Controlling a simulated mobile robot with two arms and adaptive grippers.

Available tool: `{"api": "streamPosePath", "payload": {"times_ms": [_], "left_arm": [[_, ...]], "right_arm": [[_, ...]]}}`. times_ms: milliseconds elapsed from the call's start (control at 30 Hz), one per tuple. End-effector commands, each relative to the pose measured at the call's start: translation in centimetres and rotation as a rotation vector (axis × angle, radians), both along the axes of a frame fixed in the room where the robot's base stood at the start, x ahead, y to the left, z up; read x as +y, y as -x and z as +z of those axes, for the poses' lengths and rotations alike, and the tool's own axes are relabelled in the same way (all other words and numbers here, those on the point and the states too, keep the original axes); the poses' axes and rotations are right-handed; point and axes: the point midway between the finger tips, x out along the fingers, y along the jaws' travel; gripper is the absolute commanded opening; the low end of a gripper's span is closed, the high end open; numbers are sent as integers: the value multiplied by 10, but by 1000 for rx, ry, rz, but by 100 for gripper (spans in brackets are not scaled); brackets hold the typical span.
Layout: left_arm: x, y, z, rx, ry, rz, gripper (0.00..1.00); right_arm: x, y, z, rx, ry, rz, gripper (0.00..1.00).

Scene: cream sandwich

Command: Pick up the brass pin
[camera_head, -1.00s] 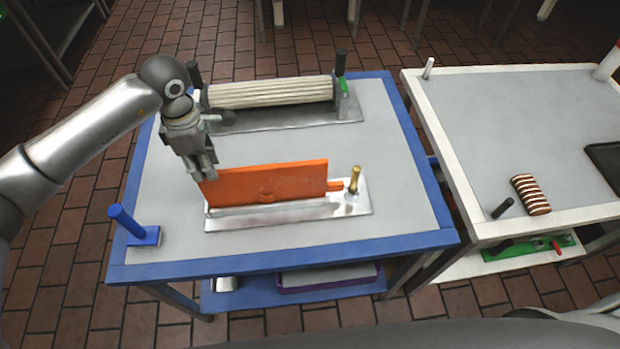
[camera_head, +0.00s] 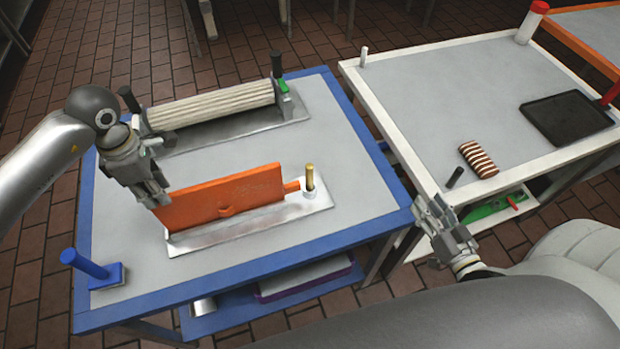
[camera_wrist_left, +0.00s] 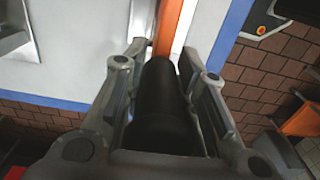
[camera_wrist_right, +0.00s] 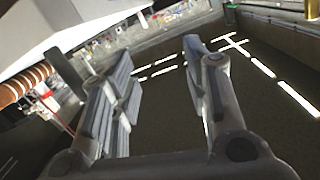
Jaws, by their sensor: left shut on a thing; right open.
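The brass pin (camera_head: 309,175) stands upright in a pale collar at the right end of a metal base plate (camera_head: 200,240). An orange panel (camera_head: 225,196) stands on edge on that plate, and its short orange tab reaches toward the pin. My left gripper (camera_head: 158,200) is at the panel's left end. In the left wrist view it is shut on a black handle (camera_wrist_left: 160,105) in line with the orange panel. My right gripper (camera_head: 428,208) is open and empty, off the blue table's right edge, well apart from the pin.
A ribbed roller (camera_head: 210,105) lies behind the panel on the blue-edged table (camera_head: 350,225). A blue post (camera_head: 85,262) stands at front left. The white-edged table (camera_head: 440,95) at right holds a striped roll (camera_head: 478,159), a dark tray (camera_head: 566,118) and a short black post (camera_head: 455,177).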

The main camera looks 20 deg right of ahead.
Motion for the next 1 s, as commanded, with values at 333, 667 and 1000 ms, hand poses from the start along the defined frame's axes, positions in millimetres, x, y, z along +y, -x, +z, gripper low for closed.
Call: {"api": "streamPosePath", "payload": {"times_ms": [333,667,1000], "left_arm": [[-1,0,1,-1,2,-1,0],[-1,0,1,-1,2,0,0],[-1,0,1,-2,2,0,0]], "right_arm": [[197,-51,44,-94,170,272,43],[233,-88,58,-125,210,309,43],[242,-123,57,-120,209,309,43]]}}
